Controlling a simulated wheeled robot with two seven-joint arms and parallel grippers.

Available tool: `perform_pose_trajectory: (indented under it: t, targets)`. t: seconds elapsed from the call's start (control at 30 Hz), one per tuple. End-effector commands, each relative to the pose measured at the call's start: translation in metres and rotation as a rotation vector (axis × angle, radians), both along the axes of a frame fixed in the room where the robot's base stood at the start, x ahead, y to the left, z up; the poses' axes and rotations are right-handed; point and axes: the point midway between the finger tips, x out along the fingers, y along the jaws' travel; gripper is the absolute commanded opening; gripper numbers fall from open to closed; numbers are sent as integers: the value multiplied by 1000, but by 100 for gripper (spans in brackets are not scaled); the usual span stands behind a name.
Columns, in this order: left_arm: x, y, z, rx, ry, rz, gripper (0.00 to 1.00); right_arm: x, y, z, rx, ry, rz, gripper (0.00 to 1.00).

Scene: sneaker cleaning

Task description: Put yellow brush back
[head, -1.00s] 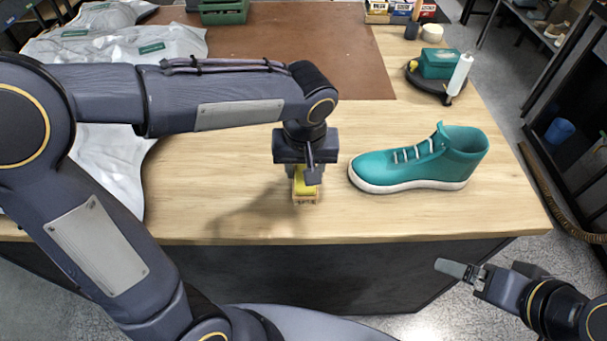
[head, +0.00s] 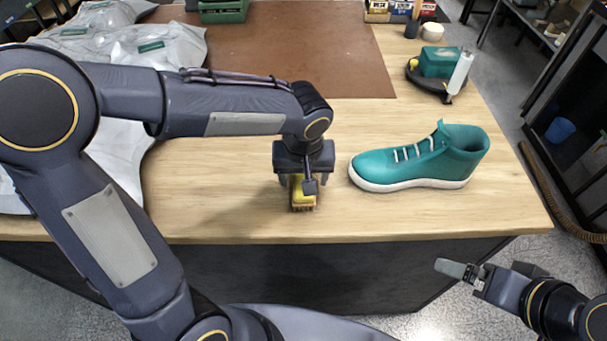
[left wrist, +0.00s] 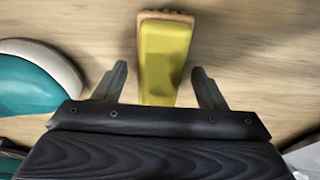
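The yellow brush (head: 302,193) is at the front of the wooden table, left of the teal sneaker (head: 420,163). Its tan bristles point down and seem to touch the table. My left gripper (head: 304,183) is over it, fingers pointing down on either side. In the left wrist view, the brush (left wrist: 164,60) lies between the two fingers of the gripper (left wrist: 160,82), with a clear gap on each side. The sneaker also shows at the left edge there (left wrist: 30,80). My right gripper (head: 460,271) is beyond the table's front edge; its opening is unclear.
A dark round tray (head: 428,84) with a teal block and white bottle is at the back right. A brown mat (head: 290,50), grey plastic bags (head: 150,45), a green crate (head: 222,12) and small boxes lie farther back. The table right of the sneaker is clear.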

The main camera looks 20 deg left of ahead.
Motion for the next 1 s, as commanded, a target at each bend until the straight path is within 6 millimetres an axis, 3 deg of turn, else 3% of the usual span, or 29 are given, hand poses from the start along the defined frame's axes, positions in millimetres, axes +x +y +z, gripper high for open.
perform_pose_trajectory:
  t: [0.3, 0.7, 1.0]
  targets:
    - [0, -1, 10, -1, -3, 0, 65, 0, 0, 4, 0, 0, 0, 98]
    - [-12, -4, 91, -3, -5, -1, 65, 0, 0, 8, 0, 0, 0, 98]
    - [-17, -5, 121, -1, 0, -1, 65, 0, 0, 10, 0, 0, 0, 98]
